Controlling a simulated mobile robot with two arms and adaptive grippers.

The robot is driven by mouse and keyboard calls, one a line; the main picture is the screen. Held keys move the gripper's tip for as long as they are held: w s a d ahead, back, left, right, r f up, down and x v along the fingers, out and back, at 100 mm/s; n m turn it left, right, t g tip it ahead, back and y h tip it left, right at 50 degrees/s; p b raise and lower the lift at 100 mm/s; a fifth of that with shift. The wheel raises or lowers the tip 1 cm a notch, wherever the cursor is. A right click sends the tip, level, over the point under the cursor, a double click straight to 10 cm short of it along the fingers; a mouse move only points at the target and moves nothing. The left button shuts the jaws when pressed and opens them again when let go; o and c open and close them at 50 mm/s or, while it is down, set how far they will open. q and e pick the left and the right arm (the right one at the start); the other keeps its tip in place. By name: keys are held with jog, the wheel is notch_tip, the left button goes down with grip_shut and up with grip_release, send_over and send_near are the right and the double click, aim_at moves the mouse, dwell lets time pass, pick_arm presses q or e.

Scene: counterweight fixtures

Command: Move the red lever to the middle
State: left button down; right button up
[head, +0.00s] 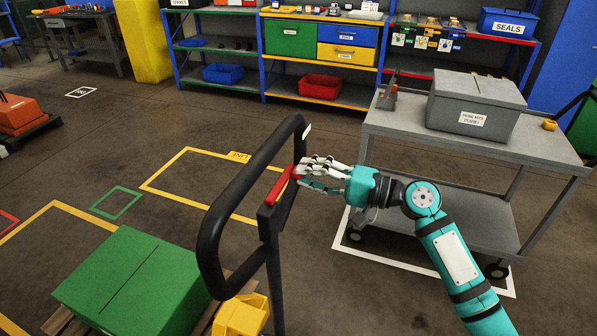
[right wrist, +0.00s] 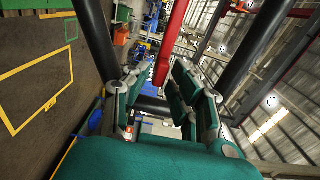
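The red lever (head: 281,187) is a slim bar on a dark bracket at the top of a black post, beside a black looped handle (head: 212,232). It leans up to the right in the head view. My right gripper (head: 306,171), teal with pale fingers, is at the lever's upper end. In the right wrist view the red lever (right wrist: 172,42) runs between the spread fingers of the right gripper (right wrist: 160,82), with gaps showing beside it. I cannot tell whether a finger touches it. My left gripper is out of view.
A grey cart (head: 395,118) with a lidded grey box (head: 475,104) stands to the right, behind my right arm. A green box (head: 132,284) and a yellow part (head: 241,316) lie low at the left. Shelves (head: 270,52) line the back.

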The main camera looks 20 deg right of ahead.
jog(key=v, duration=0.9)
jog(key=shift+d, duration=0.15)
jog(key=shift+s, duration=0.1)
